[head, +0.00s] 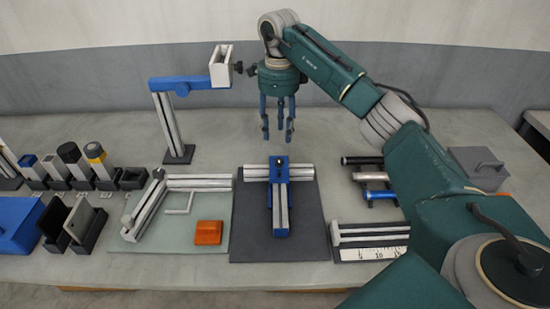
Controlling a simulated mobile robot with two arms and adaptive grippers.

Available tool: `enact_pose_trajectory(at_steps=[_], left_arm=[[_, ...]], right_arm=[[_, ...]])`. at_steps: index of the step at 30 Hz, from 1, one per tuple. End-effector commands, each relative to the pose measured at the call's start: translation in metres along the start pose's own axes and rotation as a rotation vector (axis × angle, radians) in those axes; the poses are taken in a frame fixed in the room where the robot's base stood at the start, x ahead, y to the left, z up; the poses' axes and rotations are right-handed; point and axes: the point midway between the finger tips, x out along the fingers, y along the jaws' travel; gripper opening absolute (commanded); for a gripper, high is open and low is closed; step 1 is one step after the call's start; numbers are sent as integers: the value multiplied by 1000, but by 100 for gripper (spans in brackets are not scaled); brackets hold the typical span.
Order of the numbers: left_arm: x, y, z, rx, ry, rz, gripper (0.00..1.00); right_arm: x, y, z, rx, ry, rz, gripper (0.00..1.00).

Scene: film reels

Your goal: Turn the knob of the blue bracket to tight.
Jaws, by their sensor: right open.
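A blue bracket (280,172) sits at the crossing of pale rails on the dark mat (312,240), near the middle of the table. A small dark spot on its top may be its knob; it is too small to tell how it is turned. My right gripper (278,136) hangs above and behind the bracket, apart from it. Its blue fingers point down, open and empty. My left gripper is not in view.
A post stand with a blue arm (195,83) rises at the back left; its pale box end (221,66) comes close to my right wrist. A green mat (185,238) holds rails and an orange block (208,232). Short rods (375,176) and a grey box (478,168) lie right.

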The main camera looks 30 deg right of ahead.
Motion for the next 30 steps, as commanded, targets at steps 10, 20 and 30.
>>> enact_pose_trajectory(at_steps=[10,20,30], left_arm=[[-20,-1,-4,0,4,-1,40],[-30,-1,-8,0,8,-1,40],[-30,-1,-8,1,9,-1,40]], right_arm=[[57,1,-1,0,2,3,42],[98,1,0,-1,-1,1,42],[102,0,0,0,-1,0,40]])
